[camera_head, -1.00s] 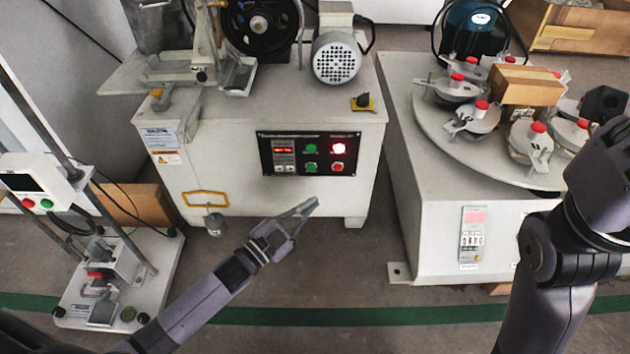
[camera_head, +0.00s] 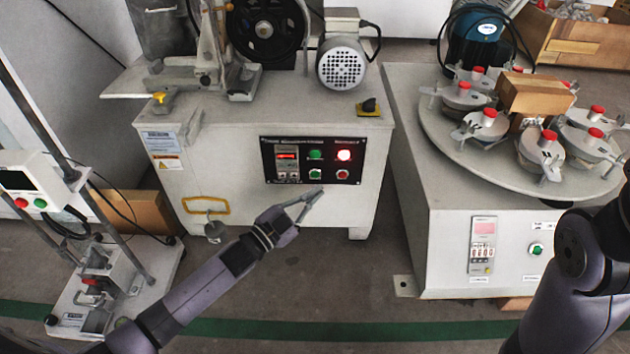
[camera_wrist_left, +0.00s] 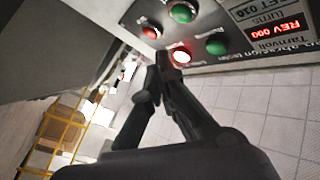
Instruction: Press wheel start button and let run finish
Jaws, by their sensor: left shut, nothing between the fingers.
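The black control panel (camera_head: 268,174) is on the front of the white machine with a wheel (camera_head: 264,28). It has a red display (camera_head: 287,156), a green upper button (camera_head: 316,154), a green lower button (camera_head: 315,174), a lit red light (camera_head: 343,155) and a red button (camera_head: 342,174). My left gripper (camera_head: 318,192) is shut and empty, just below the panel's lower right part. In the left wrist view, its fingertips (camera_wrist_left: 160,64) lie close to the lit red light (camera_wrist_left: 181,57); I cannot tell whether they touch. The display (camera_wrist_left: 287,28) reads REV 000. My right gripper is out of view.
A turntable machine (camera_head: 455,225) with several red-knobbed holders and a cardboard box (camera_head: 535,94) stands at right. A small stand (camera_head: 160,265) with a button box (camera_head: 30,185) is at left. The floor between the machines is clear.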

